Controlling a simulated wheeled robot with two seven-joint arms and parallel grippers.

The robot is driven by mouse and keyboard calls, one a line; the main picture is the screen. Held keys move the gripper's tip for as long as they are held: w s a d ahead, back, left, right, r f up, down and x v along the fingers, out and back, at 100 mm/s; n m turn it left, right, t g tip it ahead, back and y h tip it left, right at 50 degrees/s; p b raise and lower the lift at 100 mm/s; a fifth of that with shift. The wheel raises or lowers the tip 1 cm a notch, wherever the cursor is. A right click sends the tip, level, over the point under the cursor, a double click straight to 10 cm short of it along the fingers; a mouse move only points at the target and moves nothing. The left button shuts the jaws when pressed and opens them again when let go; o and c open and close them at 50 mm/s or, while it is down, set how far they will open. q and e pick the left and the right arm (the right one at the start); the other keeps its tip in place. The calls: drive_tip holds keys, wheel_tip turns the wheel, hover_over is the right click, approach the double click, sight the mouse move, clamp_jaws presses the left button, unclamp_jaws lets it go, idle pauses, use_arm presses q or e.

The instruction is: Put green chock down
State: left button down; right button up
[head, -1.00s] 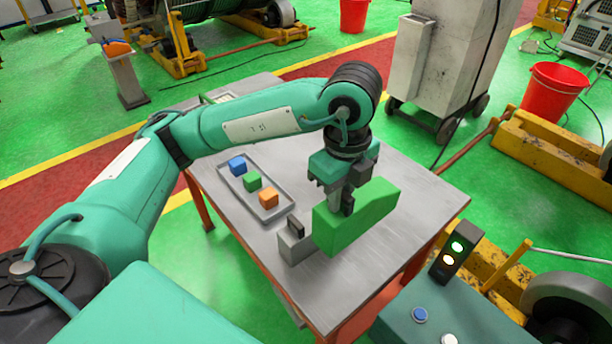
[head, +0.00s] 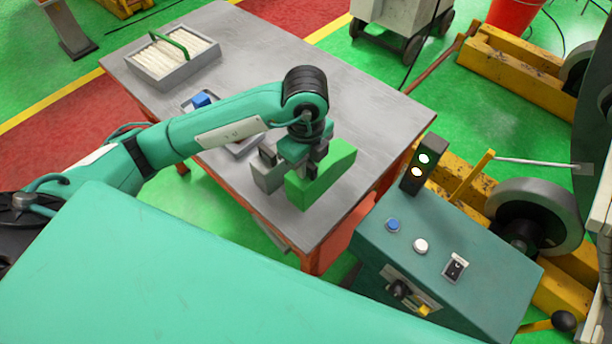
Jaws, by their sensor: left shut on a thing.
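The green chock (head: 322,178) is a wedge-like block at the near right part of the grey table (head: 270,55). My left gripper (head: 312,160) is above it, shut on its upper part. The chock is at or very close to the tabletop; I cannot tell whether its underside touches. A grey metal block (head: 267,174) stands just left of the chock. My right gripper does not show.
A grey box with a green handle (head: 172,62) stands at the table's far left. A control console (head: 440,250) stands right of the table.

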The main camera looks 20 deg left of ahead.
sight(306, 180)
use_arm(q)
wheel_tip(306, 180, down, 6)
drive_tip(key=shift+r+p, duration=0.25)
drive_tip(key=shift+p, duration=0.35)
drive_tip(key=shift+f, duration=0.2)
drive_tip(key=shift+f, duration=0.2)
drive_tip(key=c, duration=1.4)
unclamp_jaws()
drive_tip(key=shift+o, duration=0.2)
drive_tip(key=shift+r, duration=0.1)
